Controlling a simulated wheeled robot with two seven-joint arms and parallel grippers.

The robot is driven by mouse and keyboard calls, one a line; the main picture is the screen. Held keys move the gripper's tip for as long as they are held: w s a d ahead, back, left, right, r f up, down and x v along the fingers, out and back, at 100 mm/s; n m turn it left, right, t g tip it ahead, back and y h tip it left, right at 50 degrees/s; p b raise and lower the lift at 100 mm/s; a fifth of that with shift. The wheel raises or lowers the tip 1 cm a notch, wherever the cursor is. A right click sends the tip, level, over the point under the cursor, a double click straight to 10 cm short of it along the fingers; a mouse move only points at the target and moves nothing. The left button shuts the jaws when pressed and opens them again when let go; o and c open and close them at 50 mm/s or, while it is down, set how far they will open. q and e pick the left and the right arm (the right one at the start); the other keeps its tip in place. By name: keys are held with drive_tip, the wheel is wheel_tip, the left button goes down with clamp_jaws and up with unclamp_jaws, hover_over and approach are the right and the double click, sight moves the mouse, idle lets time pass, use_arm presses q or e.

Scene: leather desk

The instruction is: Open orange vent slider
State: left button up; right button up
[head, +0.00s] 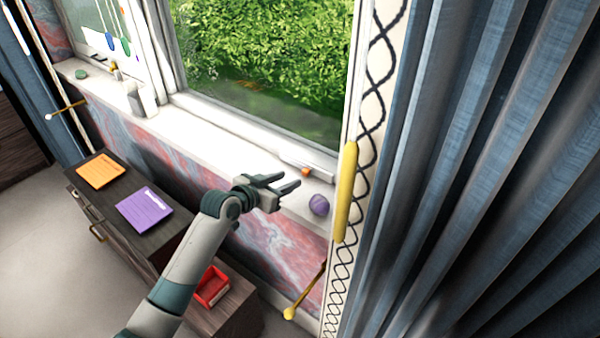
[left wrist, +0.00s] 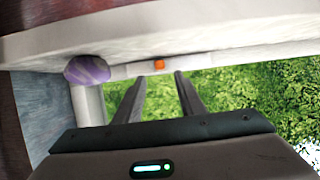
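The orange vent slider (head: 306,172) is a small orange block on the white strip at the foot of the window frame, near its right end. In the left wrist view the orange slider (left wrist: 159,64) shows just beyond and between my fingertips. My left gripper (head: 293,182) is open and empty over the window sill, a little short of the slider and apart from it. Its two fingers (left wrist: 158,78) also show apart in the left wrist view. My right gripper is not in view.
A purple ball-like object (head: 319,204) sits on the sill (head: 215,140) close to the right of my left gripper. A yellow bar (head: 345,190) stands upright by the curtain (head: 460,180). A white object (head: 142,98) stands farther left on the sill. A red tray (head: 212,287) lies below.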

sight(304, 173)
use_arm(q)
drive_tip(key=shift+p+x, duration=0.5)
drive_tip(key=shift+x, duration=3.3)
